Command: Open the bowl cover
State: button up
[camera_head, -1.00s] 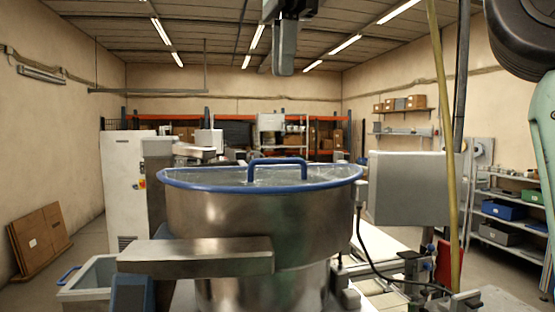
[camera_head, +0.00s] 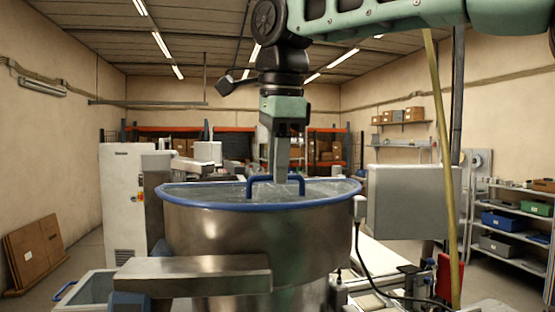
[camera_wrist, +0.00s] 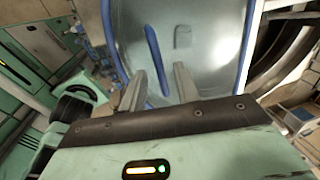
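The bowl cover is a clear lid with a blue rim (camera_head: 225,206) on a large steel bowl (camera_head: 235,236); it lies flat and looks closed. Its blue arched handle (camera_head: 262,179) stands near the front of the lid. My gripper (camera_head: 291,178) points down from above, close to the handle's right part, seen nearly edge-on in the head view. In the wrist view my gripper (camera_wrist: 156,88) is open, its two grey fingers apart. The blue handle (camera_wrist: 154,55) lies ahead, lined up between them. Contact with the handle cannot be told.
A grey box (camera_head: 412,203) stands right of the bowl, with a yellow pole (camera_head: 441,150) beside it. A flat steel arm (camera_head: 193,275) crosses the bowl's front. Shelves with bins (camera_head: 515,222) stand at the right. The space above the lid is otherwise clear.

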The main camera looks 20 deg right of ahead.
jog(key=shift+c, duration=0.3)
grip_shut()
jog(key=shift+r, duration=0.1)
